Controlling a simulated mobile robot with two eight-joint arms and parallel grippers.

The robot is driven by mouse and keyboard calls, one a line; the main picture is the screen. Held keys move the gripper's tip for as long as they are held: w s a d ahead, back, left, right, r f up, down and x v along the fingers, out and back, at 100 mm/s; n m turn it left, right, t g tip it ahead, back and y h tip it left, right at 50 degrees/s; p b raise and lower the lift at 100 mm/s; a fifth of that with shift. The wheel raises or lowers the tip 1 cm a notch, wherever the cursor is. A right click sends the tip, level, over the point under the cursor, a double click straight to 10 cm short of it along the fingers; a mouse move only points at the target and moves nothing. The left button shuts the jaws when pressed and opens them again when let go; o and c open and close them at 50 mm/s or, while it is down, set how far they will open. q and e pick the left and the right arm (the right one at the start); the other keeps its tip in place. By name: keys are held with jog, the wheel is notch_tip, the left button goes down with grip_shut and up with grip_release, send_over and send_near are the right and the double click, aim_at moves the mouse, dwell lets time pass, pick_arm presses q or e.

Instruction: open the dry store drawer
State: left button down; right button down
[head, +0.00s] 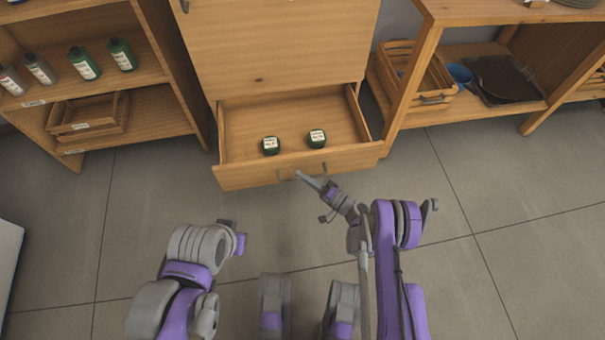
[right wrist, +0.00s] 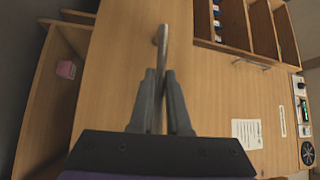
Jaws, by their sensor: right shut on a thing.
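The wooden drawer (head: 245,174), low in the tall cabinet, stands pulled out, with its inside showing. Two green-lidded jars with white labels, a left one (head: 270,145) and a right one (head: 317,138), stand in it. My right gripper (head: 305,178) is at the drawer's front, shut on its grey bar handle. In the right wrist view the fingers (right wrist: 160,90) close on both sides of the handle (right wrist: 162,45). My left gripper (head: 230,225) is low in the head view, away from the drawer; its fingers do not show clearly.
A shelf (head: 150,87) with bottles and a wooden crate (head: 88,118) stands at left. At right, a bench (head: 430,50) holds a crate (head: 430,82), a blue bowl (head: 459,74) and a dark tray (head: 505,80). The tiled floor before the drawer is clear apart from my arms.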

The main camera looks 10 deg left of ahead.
jog(key=shift+s+d, duration=0.2)
jog(key=shift+s, duration=0.25)
jog(key=c, duration=0.9)
grip_release()
jog(key=p+v, duration=0.2)
jog(key=v, duration=0.8)
jog(key=shift+s+d, duration=0.25)
jog(key=shift+d, duration=0.1)
